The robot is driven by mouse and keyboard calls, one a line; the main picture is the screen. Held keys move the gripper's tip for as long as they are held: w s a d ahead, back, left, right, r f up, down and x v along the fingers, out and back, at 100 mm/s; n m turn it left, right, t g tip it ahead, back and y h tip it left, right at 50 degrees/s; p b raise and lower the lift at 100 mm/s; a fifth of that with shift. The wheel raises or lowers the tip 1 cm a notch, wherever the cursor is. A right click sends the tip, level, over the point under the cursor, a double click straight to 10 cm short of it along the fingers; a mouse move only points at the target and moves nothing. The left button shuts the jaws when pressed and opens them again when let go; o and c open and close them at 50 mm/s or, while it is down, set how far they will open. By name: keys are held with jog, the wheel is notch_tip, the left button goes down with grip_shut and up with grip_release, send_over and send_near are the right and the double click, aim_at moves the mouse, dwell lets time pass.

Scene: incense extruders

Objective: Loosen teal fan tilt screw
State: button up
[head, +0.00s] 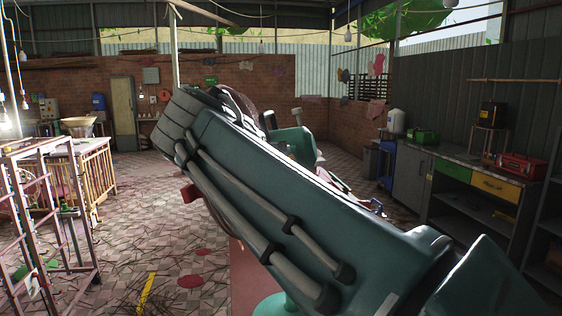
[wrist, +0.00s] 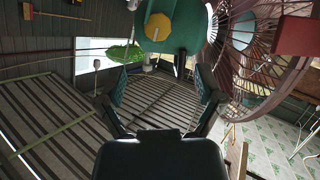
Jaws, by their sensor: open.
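In the wrist view, the teal fan's housing (wrist: 183,40) is at the top, with its dark wire cage (wrist: 258,45) to the right. A yellow, many-sided knob (wrist: 158,27) faces me on the housing; it looks like the tilt screw. My gripper (wrist: 160,74) is open, its two fingers spread below the knob in the picture. Nothing shows between the fingertips, and they appear apart from the knob. In the head view, my arm hides most of the fan; part of its teal body (head: 297,143) and its round foot (head: 275,306) show behind the arm.
A workbench (head: 463,164) with drawers, a red toolbox (head: 521,166) and a green box (head: 421,136) stands at the right. Metal frames (head: 45,215) and a wooden rack (head: 95,175) stand at the left. The tiled floor (head: 165,235) between is open, with scattered sticks.

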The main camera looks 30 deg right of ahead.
jog(key=x, duration=1.1)
jog(key=shift+r, duration=0.2)
jog(key=shift+a, duration=0.1)
jog(key=c, duration=1.1)
